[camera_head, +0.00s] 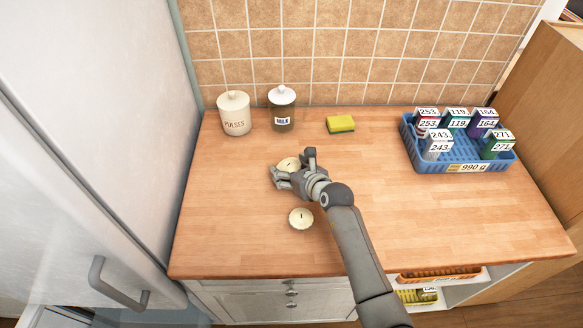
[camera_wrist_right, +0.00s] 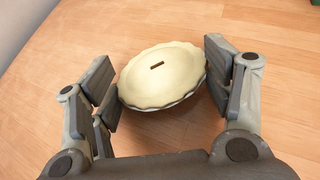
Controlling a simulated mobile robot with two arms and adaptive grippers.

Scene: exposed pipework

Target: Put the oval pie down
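The oval pie (camera_head: 288,163), cream with a crimped rim and a small slot in its top, is at my right gripper (camera_head: 290,176) over the middle-left of the wooden counter. In the right wrist view the pie (camera_wrist_right: 160,72) sits between the finger pads of my right gripper (camera_wrist_right: 163,90), which appear to touch its rim on both sides. The pie is low, at or just above the counter; I cannot tell if it rests on it. A second, rounder pie (camera_head: 301,218) lies on the counter nearer the front. My left gripper is not in view.
A pulses jar (camera_head: 234,113), a milk jar (camera_head: 282,108) and a yellow-green sponge (camera_head: 340,124) stand along the tiled wall. A blue basket (camera_head: 460,158) of several labelled containers stands at the right. The counter (camera_head: 430,220) is clear at the front right.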

